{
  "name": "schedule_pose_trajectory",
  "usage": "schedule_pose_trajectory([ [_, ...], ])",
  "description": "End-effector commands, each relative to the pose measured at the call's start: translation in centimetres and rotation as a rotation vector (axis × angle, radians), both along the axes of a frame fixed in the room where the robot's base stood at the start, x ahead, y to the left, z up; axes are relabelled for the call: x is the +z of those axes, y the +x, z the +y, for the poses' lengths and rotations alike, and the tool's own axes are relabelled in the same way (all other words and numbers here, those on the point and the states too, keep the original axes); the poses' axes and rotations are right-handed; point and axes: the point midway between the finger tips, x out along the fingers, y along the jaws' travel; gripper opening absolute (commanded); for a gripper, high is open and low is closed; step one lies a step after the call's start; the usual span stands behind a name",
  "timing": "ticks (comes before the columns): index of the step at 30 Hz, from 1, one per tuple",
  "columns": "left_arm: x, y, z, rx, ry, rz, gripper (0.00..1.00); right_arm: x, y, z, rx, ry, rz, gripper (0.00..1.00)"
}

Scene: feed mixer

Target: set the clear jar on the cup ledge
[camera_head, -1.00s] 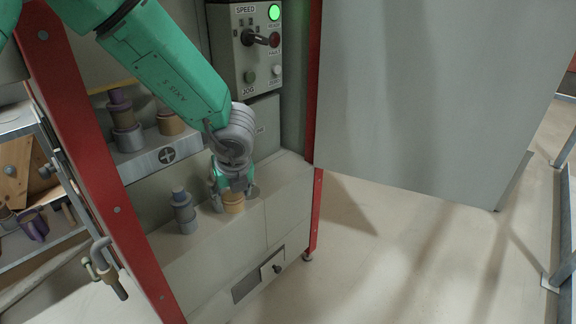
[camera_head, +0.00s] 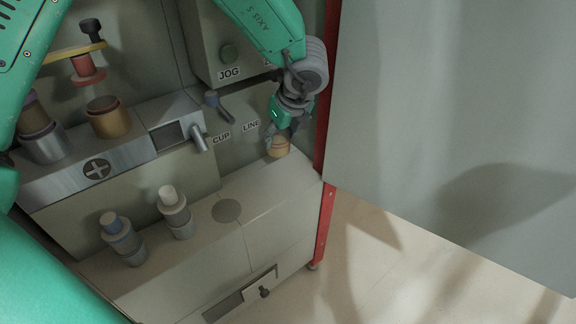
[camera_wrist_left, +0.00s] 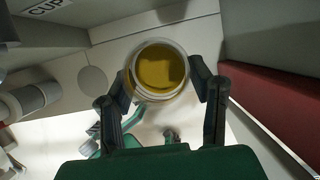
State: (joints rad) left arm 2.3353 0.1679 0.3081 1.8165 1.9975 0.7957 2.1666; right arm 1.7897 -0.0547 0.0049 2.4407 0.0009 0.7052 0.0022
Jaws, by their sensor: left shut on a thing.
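My left gripper (camera_head: 284,132) is shut on a small jar (camera_head: 279,148) with tan-amber contents, at the right end of the cabinet ledge. In the left wrist view the two dark fingers of the gripper (camera_wrist_left: 162,85) press on opposite sides of the jar (camera_wrist_left: 160,70), which has a pale round rim and yellow inside. The ledge (camera_head: 205,245) carries a flat grey disc (camera_head: 226,210), left of the jar. A CUP label (camera_head: 221,137) is on the wall above. I cannot tell whether the jar touches the ledge. My right gripper is not in view.
An upper shelf (camera_head: 95,170) holds jars. A red post (camera_head: 325,200) and a large grey panel (camera_head: 450,130) bound the right side.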

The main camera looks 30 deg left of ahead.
Motion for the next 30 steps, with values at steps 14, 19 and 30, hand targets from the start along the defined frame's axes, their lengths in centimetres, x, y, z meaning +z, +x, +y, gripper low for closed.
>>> schedule_pose_trajectory([
  [14, -7.0, 0.1, 0.0, -0.002, 0.0, 0.003, 0.11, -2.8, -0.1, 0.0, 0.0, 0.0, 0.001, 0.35],
  [19, -9.6, 0.1, 0.0, -0.002, 0.0, 0.003, 0.11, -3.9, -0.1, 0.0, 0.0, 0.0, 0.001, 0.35],
  [30, -9.9, 0.1, 0.0, -0.002, 0.0, 0.002, 0.06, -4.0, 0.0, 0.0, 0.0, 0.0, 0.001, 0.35],
])
